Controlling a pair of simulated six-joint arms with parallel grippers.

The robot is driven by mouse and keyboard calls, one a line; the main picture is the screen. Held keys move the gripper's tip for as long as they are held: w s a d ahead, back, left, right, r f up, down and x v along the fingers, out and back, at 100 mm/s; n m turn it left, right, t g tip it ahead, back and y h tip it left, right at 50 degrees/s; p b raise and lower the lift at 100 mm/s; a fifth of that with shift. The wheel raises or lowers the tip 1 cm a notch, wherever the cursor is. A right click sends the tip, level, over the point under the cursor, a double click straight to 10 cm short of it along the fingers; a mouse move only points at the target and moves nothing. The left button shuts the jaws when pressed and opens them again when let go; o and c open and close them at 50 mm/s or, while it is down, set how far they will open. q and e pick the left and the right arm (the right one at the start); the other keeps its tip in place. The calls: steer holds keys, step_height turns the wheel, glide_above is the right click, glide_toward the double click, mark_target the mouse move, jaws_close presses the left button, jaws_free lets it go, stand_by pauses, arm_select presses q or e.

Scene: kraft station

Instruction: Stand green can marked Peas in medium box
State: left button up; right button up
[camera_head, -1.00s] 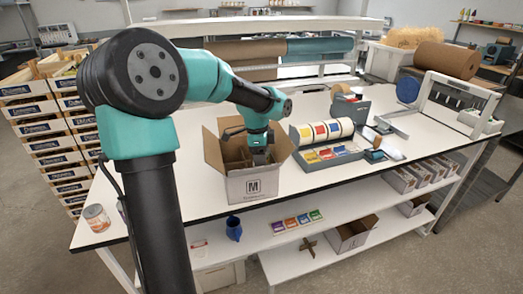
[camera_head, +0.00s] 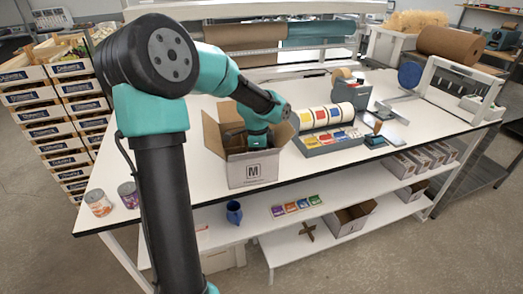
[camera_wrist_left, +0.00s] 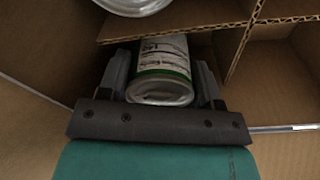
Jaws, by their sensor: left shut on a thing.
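The medium box (camera_head: 253,172), a cardboard box marked M with open flaps, stands on the white table. My left gripper (camera_wrist_left: 160,72) is down inside it and is hidden by the box wall in the head view. In the left wrist view its fingers are shut on a can with a white label and a green band, the green can (camera_wrist_left: 163,62). The can sits inside the box beside a cardboard divider (camera_wrist_left: 250,45). Its label is too small to read fully, and whether its base touches the box floor is hidden. My right gripper is not in view.
Two cans, one orange-white (camera_head: 98,203) and one purple (camera_head: 129,195), stand at the table's left end.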

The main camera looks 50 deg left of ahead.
arm_select(q)
steer(key=shift+f, duration=0.1)
steer(key=o, duration=1.1)
steer(key=shift+r, duration=8)
